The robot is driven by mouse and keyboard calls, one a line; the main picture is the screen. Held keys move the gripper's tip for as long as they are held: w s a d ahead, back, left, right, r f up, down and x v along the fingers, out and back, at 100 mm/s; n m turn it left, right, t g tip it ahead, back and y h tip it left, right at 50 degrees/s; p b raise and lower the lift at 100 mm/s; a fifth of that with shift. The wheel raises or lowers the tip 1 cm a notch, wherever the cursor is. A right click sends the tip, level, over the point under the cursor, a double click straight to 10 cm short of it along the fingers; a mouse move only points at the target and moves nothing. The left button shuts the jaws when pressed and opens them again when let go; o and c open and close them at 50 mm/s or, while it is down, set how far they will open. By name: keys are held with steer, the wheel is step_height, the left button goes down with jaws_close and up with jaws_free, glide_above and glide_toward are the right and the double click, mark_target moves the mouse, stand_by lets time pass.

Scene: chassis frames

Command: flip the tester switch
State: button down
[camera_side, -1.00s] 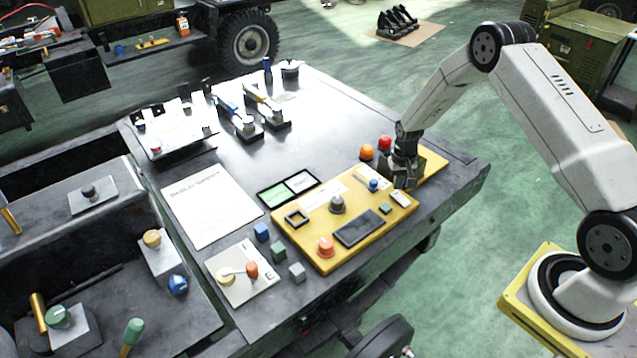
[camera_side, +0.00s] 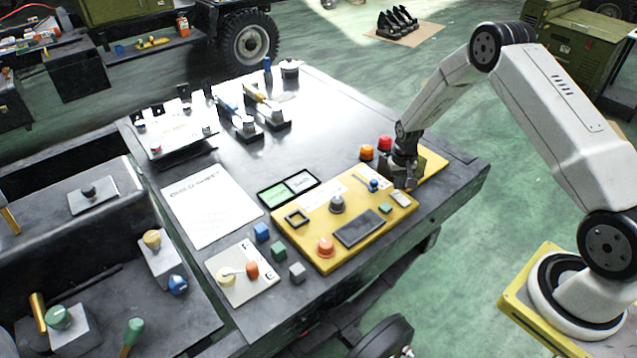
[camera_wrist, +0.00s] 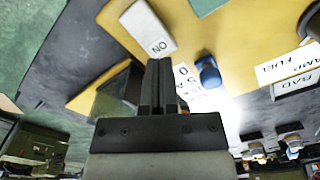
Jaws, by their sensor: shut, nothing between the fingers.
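The yellow tester panel (camera_side: 325,256) lies on the dark table. A white rocker switch (camera_side: 401,199) sits near its right edge; in the wrist view the switch (camera_wrist: 148,28) shows the marking "ON". A blue toggle (camera_side: 374,185) stands left of my gripper; it also shows in the wrist view (camera_wrist: 207,72). My gripper (camera_side: 406,184) is low over the right part of the panel, just behind the white switch. In the wrist view my gripper (camera_wrist: 158,68) has its fingers together and empty, the tips beside the switch's ON end. I cannot tell whether they touch it.
An orange knob (camera_side: 367,152) and a red knob (camera_side: 385,143) stand close behind my gripper. A white build sheet (camera_side: 210,205) lies left. The table's right rear is clear.

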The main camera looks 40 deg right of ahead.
mark_target(395, 194)
steer(key=shift+f, duration=1.25)
stand_by(1.2)
steer(key=shift+r, duration=3.5)
steer(key=shift+a+r, duration=0.15)
steer(key=shift+r, duration=0.1)
steer(key=s+a+r+n+t, duration=0.1)
steer(key=s+a+r+n, duration=0.15)
steer(key=a+r, duration=0.3)
steer(key=s+a+r+n, duration=0.1)
steer(key=s+a+r, duration=0.25)
steer(key=r, duration=0.25)
steer(key=s+a+r+n+t, duration=0.1)
steer(key=s+a+r+n, duration=0.1)
steer(key=s+a+r, duration=0.3)
steer(key=s+a, duration=0.3)
steer(key=s, duration=0.4)
steer(key=shift+a+r+t, duration=0.15)
steer(key=shift+a+t, duration=0.1)
steer(key=shift+t, duration=0.05)
